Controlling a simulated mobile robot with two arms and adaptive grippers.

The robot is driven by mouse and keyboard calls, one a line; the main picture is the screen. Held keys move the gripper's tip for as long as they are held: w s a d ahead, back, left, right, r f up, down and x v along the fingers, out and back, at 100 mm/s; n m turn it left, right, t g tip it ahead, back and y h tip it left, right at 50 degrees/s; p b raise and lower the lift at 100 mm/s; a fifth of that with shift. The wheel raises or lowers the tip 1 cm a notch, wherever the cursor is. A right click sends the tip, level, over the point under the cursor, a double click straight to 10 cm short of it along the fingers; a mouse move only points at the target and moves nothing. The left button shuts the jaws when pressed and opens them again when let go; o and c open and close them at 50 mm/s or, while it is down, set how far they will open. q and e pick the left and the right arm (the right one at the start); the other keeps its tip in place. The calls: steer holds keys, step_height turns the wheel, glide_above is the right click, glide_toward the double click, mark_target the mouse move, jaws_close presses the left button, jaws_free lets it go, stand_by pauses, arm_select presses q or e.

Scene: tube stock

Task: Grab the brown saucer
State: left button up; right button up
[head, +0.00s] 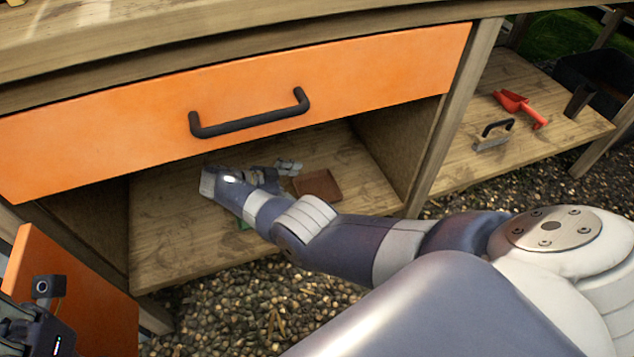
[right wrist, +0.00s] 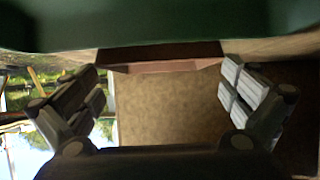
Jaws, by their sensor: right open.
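The brown saucer (head: 318,186) is square-edged and lies on the wooden shelf under the orange drawer. In the right wrist view the saucer (right wrist: 165,62) shows edge-on as a reddish-brown strip between the fingertips, a little beyond them. My right gripper (head: 283,172) reaches into the shelf from the right, just left of the saucer. Its fingers are spread open and empty, and I see no contact with the saucer. Part of my left gripper (head: 30,325) shows at the lower left edge; its fingers cannot be made out.
A green thing (head: 244,224) lies on the shelf, mostly hidden by my right arm. The orange drawer (head: 240,95) with a black handle hangs low above. An orange panel (head: 75,295) stands at lower left.

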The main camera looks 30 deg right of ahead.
mark_target(317, 190)
steer(key=shift+x, duration=1.2)
steer(key=c, duration=0.6)
steer(key=shift+r, duration=0.1)
